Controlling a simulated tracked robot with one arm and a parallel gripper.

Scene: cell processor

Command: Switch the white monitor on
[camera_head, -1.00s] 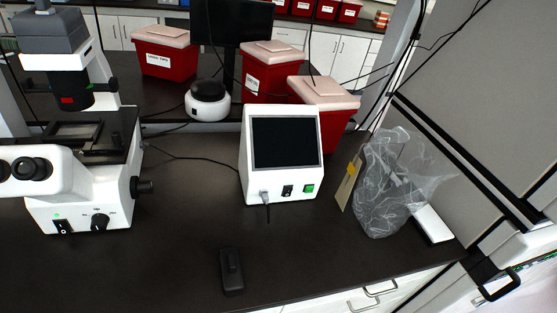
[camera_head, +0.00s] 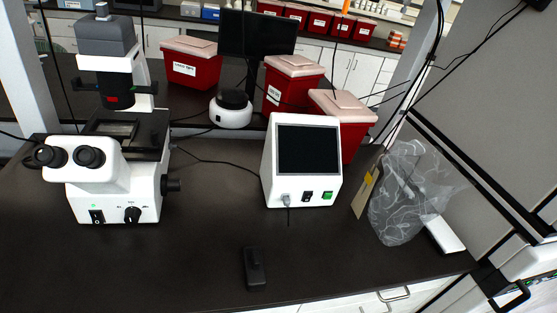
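The white monitor (camera_head: 269,176) stands upright on the dark bench near the middle of the view. Its screen (camera_head: 307,150) is dark. Along its lower front are a plugged-in grey cable (camera_head: 287,201), a black rocker switch (camera_head: 307,196) and a green button or switch (camera_head: 327,195). I cannot tell the rocker's position at this size. My gripper does not show in this view.
A white microscope (camera_head: 115,170) stands at the left. Red bins (camera_head: 192,69) and a small white round device (camera_head: 231,112) are behind. A clear plastic bag (camera_head: 405,195) lies at the right. A small black object (camera_head: 254,268) lies in front on open bench.

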